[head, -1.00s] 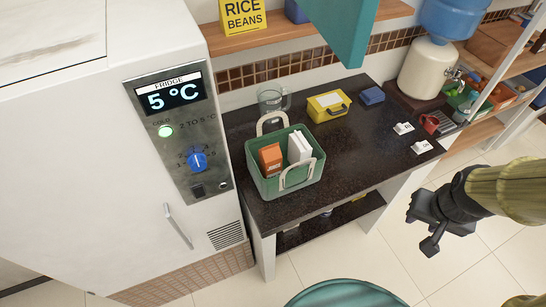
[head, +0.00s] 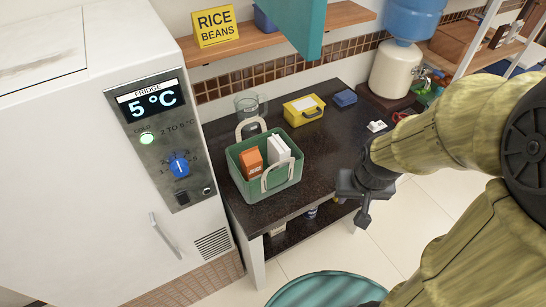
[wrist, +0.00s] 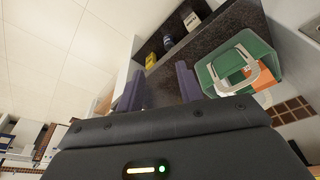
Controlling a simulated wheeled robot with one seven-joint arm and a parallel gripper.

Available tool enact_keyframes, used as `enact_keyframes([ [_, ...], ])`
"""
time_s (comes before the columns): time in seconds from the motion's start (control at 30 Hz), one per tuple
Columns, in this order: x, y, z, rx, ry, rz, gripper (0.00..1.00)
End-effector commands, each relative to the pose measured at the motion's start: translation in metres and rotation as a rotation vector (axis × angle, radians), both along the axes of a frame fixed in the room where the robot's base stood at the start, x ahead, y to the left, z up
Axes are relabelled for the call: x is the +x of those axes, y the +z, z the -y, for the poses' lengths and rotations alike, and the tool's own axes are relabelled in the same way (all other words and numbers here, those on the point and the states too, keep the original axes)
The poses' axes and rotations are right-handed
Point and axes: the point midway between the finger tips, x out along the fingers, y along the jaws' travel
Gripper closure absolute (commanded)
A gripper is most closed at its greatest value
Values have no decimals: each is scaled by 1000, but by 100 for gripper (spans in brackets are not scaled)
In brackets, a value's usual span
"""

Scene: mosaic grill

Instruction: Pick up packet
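A green basket (head: 262,187) with pale handles stands on the dark counter. An orange packet (head: 251,160) and a white packet (head: 279,149) stand upright inside it, side by side. In the wrist view the basket (wrist: 210,72) is at the right, with part of the orange packet (wrist: 266,78) showing behind its handle. My gripper (head: 360,200) is at the counter's front edge, right of the basket and apart from it. In the wrist view my gripper (wrist: 160,71) has its two fingers spread with nothing between them.
The dark counter (head: 322,160) also holds a glass jug (head: 247,106), a yellow box (head: 304,110), a blue block (head: 345,98) and a white block (head: 377,126). A fridge (head: 150,180) stands left. A teal round seat (head: 325,290) is in front.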

Motion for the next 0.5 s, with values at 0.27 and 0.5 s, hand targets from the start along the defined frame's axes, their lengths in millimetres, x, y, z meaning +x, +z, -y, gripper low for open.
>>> enact_keyframes([
  [0.27,5,-5,1,-7,8,19,34],
  [0.5,53,-36,5,-49,114,213,34],
])
